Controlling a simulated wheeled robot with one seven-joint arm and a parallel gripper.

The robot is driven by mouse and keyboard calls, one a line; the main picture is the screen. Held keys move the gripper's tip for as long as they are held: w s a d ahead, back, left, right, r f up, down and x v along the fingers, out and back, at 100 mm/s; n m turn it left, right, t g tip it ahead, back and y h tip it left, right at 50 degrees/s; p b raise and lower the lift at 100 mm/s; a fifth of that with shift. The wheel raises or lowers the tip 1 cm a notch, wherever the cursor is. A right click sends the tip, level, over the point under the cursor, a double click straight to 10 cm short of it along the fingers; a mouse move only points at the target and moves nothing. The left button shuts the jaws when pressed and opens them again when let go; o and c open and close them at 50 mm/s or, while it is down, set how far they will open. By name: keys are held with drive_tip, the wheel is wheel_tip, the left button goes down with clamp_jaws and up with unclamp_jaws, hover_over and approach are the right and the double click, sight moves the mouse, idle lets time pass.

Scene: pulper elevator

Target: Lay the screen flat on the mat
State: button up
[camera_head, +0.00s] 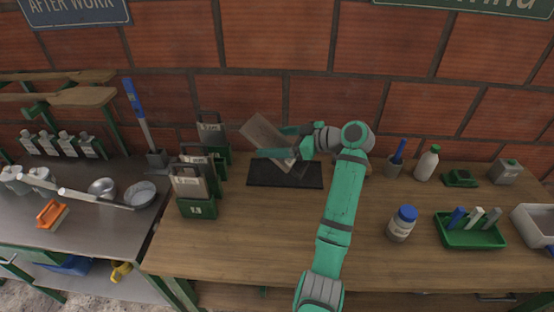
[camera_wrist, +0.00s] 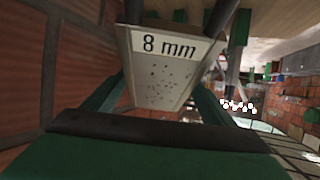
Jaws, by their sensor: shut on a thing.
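The screen (camera_head: 262,132) is a thin grey-brown plate, held tilted above the black mat (camera_head: 258,174). In the wrist view the screen (camera_wrist: 160,85) shows a white label reading "8 mm" and a scatter of small dark holes. My gripper (camera_head: 284,154) is shut on the screen, with a finger on either side of it in the wrist view. The mat lies flat on the wooden bench, below the screen and gripper. The screen's lower end is partly hidden by my gripper, so I cannot tell whether it touches the mat.
Several green holders with plates (camera_head: 197,208) stand left of the mat. A blue-lidded jar (camera_head: 403,223) and a green tray (camera_head: 470,236) are on the right. A white bottle (camera_head: 427,163) stands behind them. The bench in front of the mat is clear.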

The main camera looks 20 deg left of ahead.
drive_tip(key=shift+w+a+f, duration=1.45)
drive_tip(key=shift+w+f, duration=0.1)
drive_tip(key=shift+f, duration=0.55)
drive_tip(key=shift+w+a+f, duration=1.45)
drive_tip(key=shift+w+f, duration=0.15)
drive_tip(key=shift+f, duration=0.45)
drive_tip(key=shift+w+a+f, duration=1.45)
drive_tip(key=shift+w+f, duration=0.1)
drive_tip(key=shift+f, duration=0.55)
drive_tip(key=o, duration=1.5)
drive_tip(key=shift+f, duration=0.15)
drive_tip(key=v, duration=1.2)
